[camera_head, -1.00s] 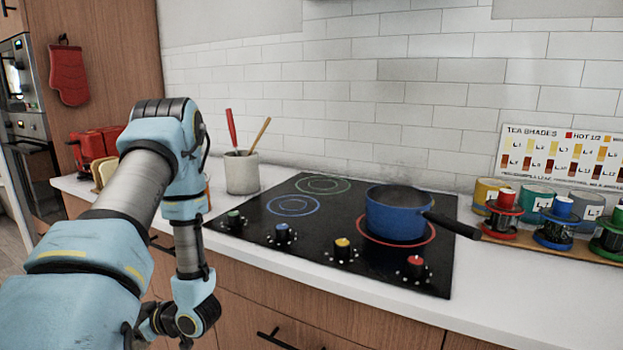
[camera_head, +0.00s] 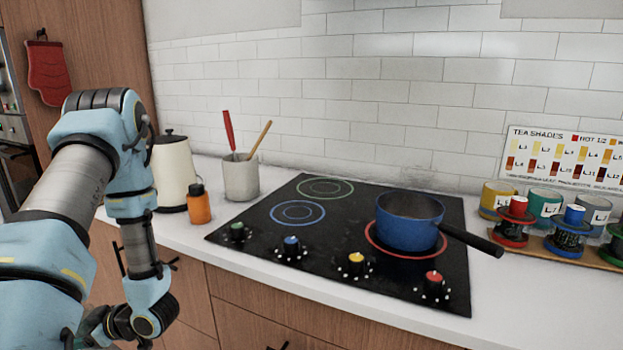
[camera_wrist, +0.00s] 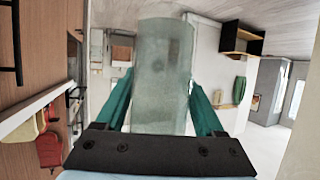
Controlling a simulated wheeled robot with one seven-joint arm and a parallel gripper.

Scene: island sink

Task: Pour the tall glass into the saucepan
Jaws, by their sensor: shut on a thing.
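A tall, pale translucent glass (camera_wrist: 162,85) stands between the two green fingers of my gripper (camera_wrist: 160,100) in the wrist view. My gripper is shut on it. In the head view the glass and the fingertips are out of sight, below the picture's lower left; only my arm shows there. The blue saucepan (camera_head: 410,222) sits on the red-ringed burner at the right of the black cooktop, its black handle pointing right and toward the front. My arm is to the left of the saucepan, well apart from it. What the glass holds cannot be told.
On the counter left of the cooktop (camera_head: 300,235) stand a cream kettle (camera_head: 173,172), an orange bottle (camera_head: 199,205) and a utensil crock (camera_head: 241,178). The cooktop's left half is clear.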

